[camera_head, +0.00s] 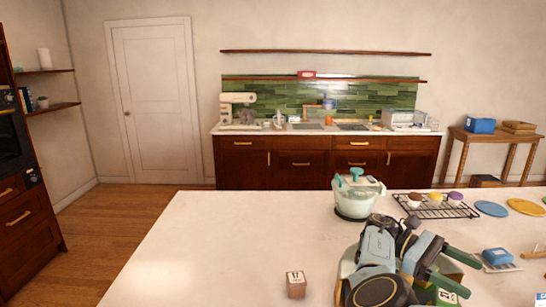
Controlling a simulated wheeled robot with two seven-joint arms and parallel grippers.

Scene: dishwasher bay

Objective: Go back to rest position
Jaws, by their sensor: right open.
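My right gripper (460,272) is over the white counter (215,235) at the lower right. Its two green fingers are apart and point right, with nothing seen between them. My right arm hides part of the counter and part of a round pale object under it. My left gripper is not in view.
A pale pot with a teal top (357,195) stands behind my right arm. A small wooden block (296,284) marked 17 sits left of it. A black rack (435,207) with cupcakes, a blue disc (491,208) and a blue box (497,257) are rightward. The counter's left part is clear.

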